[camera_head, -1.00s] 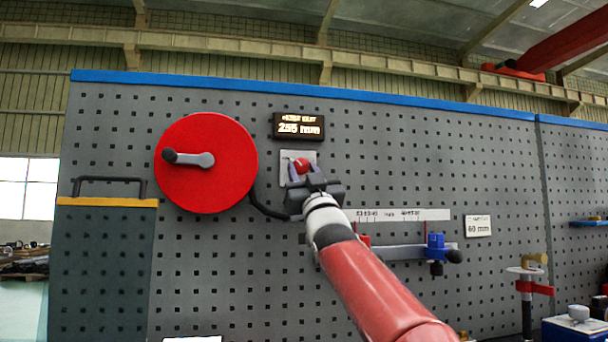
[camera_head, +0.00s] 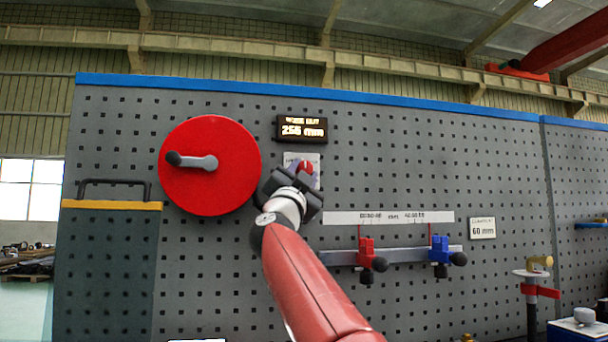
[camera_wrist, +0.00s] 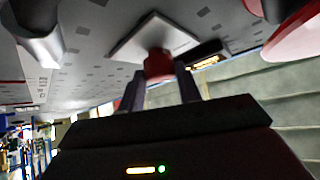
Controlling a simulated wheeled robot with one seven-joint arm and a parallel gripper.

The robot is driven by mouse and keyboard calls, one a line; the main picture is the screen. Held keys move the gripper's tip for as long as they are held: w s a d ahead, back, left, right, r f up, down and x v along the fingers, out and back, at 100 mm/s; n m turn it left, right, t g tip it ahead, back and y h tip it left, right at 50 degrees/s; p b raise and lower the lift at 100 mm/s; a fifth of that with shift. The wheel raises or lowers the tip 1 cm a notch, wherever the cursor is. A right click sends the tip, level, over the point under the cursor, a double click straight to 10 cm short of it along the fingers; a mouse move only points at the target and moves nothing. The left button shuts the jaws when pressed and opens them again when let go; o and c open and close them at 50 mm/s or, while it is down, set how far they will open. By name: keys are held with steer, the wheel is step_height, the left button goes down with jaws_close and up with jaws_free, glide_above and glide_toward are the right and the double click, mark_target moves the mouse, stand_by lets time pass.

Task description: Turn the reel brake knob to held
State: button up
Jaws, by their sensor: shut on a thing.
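The reel brake knob (camera_head: 305,167) is red and sits on a small pale plate (camera_head: 315,158) on the grey pegboard, below the display. My gripper (camera_head: 301,174) is at the knob and covers part of it. In the wrist view the red knob (camera_wrist: 158,64) lies between the two fingers of my gripper (camera_wrist: 160,80), which are shut on it. The pale plate (camera_wrist: 150,38) shows behind it. The large red reel (camera_head: 232,150) with its grey crank (camera_head: 195,162) is just left of my gripper. Plate markings are too small to read.
A display (camera_head: 302,128) above the knob reads about 255 or 256 mm. A rail below right carries a red clamp (camera_head: 368,252) and a blue clamp (camera_head: 439,248) under a white scale (camera_head: 390,217). A card (camera_head: 482,228) reads 60 mm.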

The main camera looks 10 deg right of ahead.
steer(key=shift+a+r+m+g+h, duration=0.15)
steer(key=shift+m+g+h, duration=0.65)
steer(key=shift+m, duration=0.7)
steer(key=shift+g, duration=0.3)
steer(key=o, duration=1)
steer(key=b+v, duration=0.4)
steer(key=v, duration=0.4)
